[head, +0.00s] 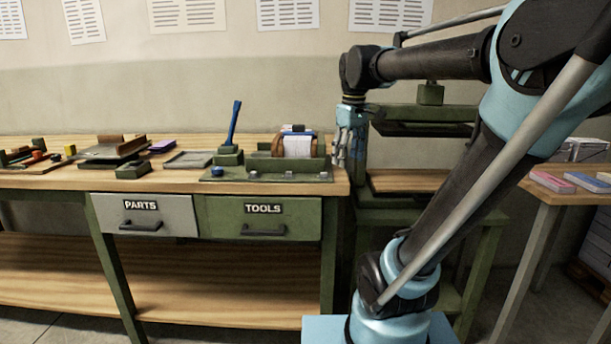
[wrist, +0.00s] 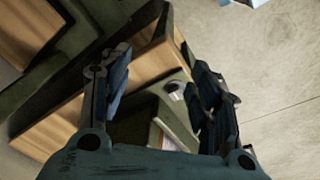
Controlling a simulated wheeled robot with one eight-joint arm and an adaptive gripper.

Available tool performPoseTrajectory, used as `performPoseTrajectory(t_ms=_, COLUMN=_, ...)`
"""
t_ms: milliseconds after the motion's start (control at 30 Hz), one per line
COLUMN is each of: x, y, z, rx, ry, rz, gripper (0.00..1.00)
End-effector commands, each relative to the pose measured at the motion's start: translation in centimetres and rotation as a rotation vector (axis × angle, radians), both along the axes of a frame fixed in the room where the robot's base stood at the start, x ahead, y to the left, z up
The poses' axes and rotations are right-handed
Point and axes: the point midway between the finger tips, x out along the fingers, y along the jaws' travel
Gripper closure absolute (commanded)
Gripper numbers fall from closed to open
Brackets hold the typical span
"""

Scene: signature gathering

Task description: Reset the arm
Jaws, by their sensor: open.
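My gripper (head: 350,148) hangs from my raised arm near the right end of the workbench, fingers pointing down. In the wrist view my gripper (wrist: 160,95) has its two fingers spread apart, with nothing between them. Beyond the fingers in that view lie a green fixture part and a wooden edge. In the head view a green fixture (head: 265,174) stands on the bench just left of my gripper. It holds a white paper block (head: 298,146) between brown end pieces, and a blue lever (head: 234,122) rises at its left. My gripper appears apart from the block.
The workbench (head: 60,180) bears trays and small blocks at left, above drawers marked PARTS (head: 143,216) and TOOLS (head: 262,219). A green press (head: 425,113) stands behind my arm. A side table (head: 548,194) with coloured stacks is at right. Floor shows below the bench.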

Motion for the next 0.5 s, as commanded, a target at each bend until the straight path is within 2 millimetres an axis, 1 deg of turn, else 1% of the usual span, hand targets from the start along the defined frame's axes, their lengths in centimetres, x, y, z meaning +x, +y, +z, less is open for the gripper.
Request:
performPoseTrajectory(t_ms=33, x=-1.4, y=-0.8, z=-1.7, rx=0.005, ry=-0.006, rz=-0.052, gripper=0.44)
performPoseTrajectory(t_ms=167, x=-4.5, y=-2.5, z=-5.8, rx=0.019, ry=-0.022, rz=-0.188, gripper=0.44)
performPoseTrajectory(t_ms=200, x=-5.5, y=-2.9, z=-7.1, rx=0.023, ry=-0.027, rz=-0.230, gripper=0.44)
performPoseTrajectory(t_ms=267, x=-6.9, y=-3.6, z=-9.1, rx=0.031, ry=-0.035, rz=-0.294, gripper=0.44)
performPoseTrajectory(t_ms=400, x=-10.2, y=-4.8, z=-14.0, rx=0.049, ry=-0.052, rz=-0.438, gripper=0.44)
performPoseTrajectory(t_ms=500, x=-12.2, y=-5.5, z=-17.3, rx=0.061, ry=-0.064, rz=-0.534, gripper=0.44)
